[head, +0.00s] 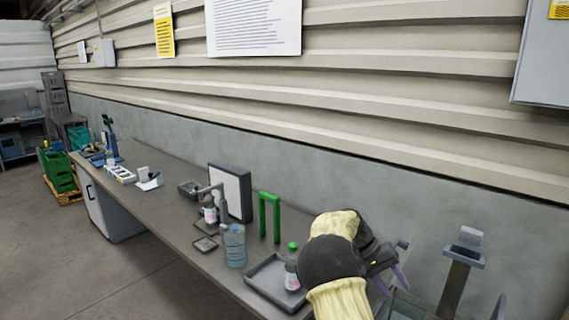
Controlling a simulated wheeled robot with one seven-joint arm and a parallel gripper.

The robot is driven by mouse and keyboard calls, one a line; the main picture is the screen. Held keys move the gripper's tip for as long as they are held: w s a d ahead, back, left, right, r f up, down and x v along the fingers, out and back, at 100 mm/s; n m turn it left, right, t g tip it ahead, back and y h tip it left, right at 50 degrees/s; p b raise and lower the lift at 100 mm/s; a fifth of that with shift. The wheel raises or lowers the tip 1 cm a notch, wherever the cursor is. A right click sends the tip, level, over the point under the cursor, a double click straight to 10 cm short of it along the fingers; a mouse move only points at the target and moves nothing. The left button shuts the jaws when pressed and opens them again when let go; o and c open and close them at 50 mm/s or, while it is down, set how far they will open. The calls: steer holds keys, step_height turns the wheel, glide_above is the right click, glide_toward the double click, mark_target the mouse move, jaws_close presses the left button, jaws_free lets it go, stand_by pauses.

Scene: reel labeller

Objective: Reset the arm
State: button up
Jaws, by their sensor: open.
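My arm, black and pale yellow, reaches in from the bottom edge over the right part of the bench. My gripper (391,281) is at its far end, with purple fingertips pointing down and to the right. The fingers are apart and I see nothing held between them. The gripper is above a clear-walled container (408,307) at the bottom edge. The arm hides part of the bench and the near side of that container.
The long grey bench (150,205) runs along the wall. Left of my arm are a grey tray (262,279), a green-capped bottle (291,270), a blue-tinted jar (234,246) and a green frame (269,215). A grey post stand (460,268) rises close on the right.

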steer(key=s+a+n+t+y, duration=0.1)
steer(key=s+a, duration=0.3)
steer(key=s, duration=0.4)
steer(key=s+a+n+t+y, duration=0.1)
steer(key=s+a+t+y, duration=0.2)
steer(key=s, duration=0.5)
steer(key=s+a+f+n+t+y, duration=0.1)
steer(key=s+a+t+y, duration=0.1)
steer(key=s+a, duration=0.4)
steer(key=s+y, duration=0.1)
steer(key=s, duration=0.1)
steer(key=shift+s+a+t, duration=0.2)
steer(key=shift+s+t, duration=0.1)
steer(key=shift+c, duration=0.6)
steer(key=shift+w, duration=0.15)
